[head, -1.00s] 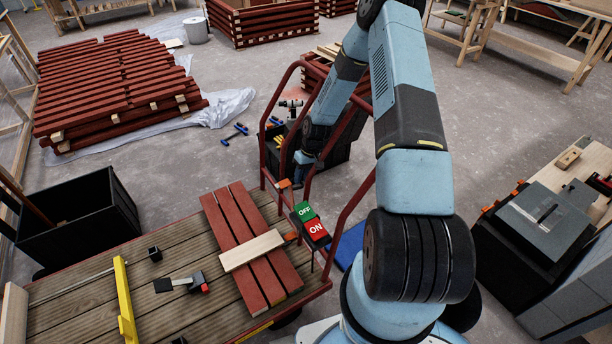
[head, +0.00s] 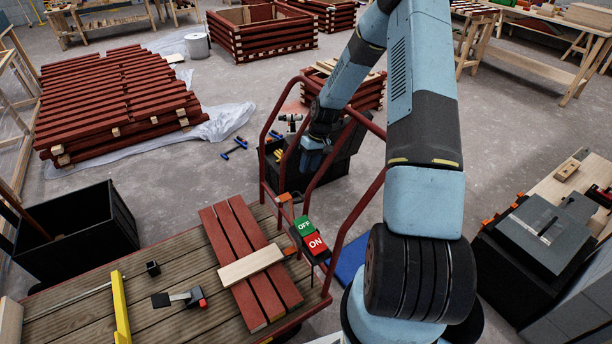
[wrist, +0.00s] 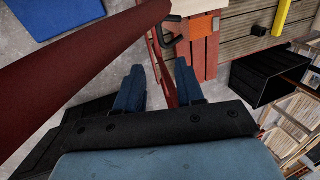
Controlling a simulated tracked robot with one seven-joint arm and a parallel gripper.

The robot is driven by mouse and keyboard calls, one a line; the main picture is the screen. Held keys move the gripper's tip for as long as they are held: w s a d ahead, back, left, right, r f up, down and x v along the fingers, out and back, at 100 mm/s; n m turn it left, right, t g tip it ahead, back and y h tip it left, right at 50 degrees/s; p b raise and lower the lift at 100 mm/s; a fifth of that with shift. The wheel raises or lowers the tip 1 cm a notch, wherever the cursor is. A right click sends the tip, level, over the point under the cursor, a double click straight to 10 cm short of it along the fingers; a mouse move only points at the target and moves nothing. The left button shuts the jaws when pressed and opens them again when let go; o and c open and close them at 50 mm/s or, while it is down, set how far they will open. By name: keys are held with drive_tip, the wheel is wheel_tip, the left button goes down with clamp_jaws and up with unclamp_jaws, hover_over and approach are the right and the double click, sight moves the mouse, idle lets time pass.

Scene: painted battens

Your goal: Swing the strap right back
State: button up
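I cannot make out a strap with certainty. In the head view, a small orange fitting (head: 284,197) sits by the red tube rails (head: 345,226) of the trolley, and another orange piece (head: 290,251) is at the deck's end. My gripper (head: 311,158) is beyond the rails, above a dark bin, apart from the orange fitting. In the wrist view, the blue fingers (wrist: 160,88) are spread apart. A narrow red strip (wrist: 165,66) shows in line with the gap; I cannot tell whether it is strap or rail. A black hook-shaped part (wrist: 171,30) is ahead.
A red rail (wrist: 70,75) crosses close to the wrist camera. The trolley deck (head: 75,318) carries red boards (head: 226,248), a pale batten (head: 250,267) and a yellow bar (head: 121,310). A green and red ON/OFF box (head: 308,236) stands at the rails. Open floor lies behind.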

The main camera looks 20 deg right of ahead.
drive_tip(key=shift+v, duration=1)
